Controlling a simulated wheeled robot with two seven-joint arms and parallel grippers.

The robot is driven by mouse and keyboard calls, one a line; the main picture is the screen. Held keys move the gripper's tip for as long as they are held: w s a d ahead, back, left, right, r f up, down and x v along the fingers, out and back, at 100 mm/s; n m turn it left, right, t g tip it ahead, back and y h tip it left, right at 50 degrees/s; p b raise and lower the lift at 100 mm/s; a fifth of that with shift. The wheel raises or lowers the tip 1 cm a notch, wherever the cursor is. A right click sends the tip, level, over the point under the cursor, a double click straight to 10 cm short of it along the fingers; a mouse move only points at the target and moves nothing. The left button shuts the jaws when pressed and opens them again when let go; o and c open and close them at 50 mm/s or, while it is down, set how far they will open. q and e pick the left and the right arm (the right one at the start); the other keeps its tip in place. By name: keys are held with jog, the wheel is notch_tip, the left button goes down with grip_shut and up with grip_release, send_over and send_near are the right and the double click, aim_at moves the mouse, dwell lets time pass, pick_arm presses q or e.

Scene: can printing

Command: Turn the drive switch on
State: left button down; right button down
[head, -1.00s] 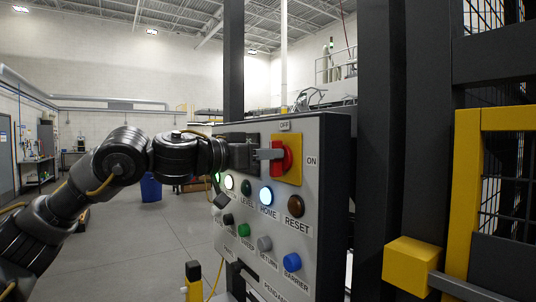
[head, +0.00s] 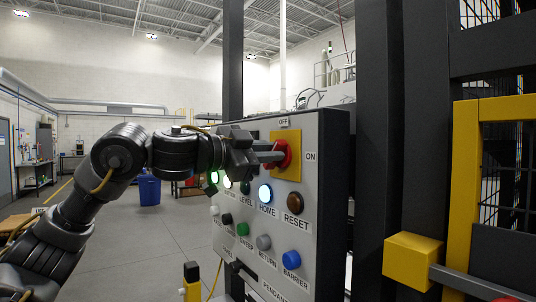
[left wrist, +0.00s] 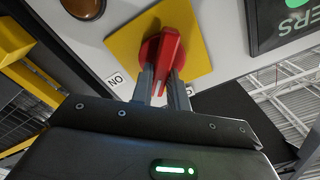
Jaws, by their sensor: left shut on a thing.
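The drive switch is a red rotary handle (head: 281,154) on a yellow square plate (head: 288,136) on the grey control panel. Labels OFF above and ON to the right are beside it. In the left wrist view the red handle (left wrist: 168,52) stands between the two fingers of my left gripper (left wrist: 162,80), which is shut on it. In the head view my left gripper (head: 268,152) reaches the handle from the left and hides part of it. My right gripper is not in view.
A dark post (head: 375,150) and a yellow guard frame (head: 465,180) stand to the right.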

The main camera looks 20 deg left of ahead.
pick_arm(q)
jog(key=m, duration=0.6)
jog(key=m+b, duration=0.1)
jog(key=m, duration=0.2)
jog(key=shift+s+d+f, duration=0.15)
jog(key=shift+f, duration=0.25)
jog(key=shift+m, duration=0.4)
jog(key=c, duration=1.4)
grip_release()
jog(key=shift+o, duration=0.2)
jog(key=b+v, duration=0.3)
jog(key=v, duration=0.7)
jog(key=shift+s+b, duration=0.3)
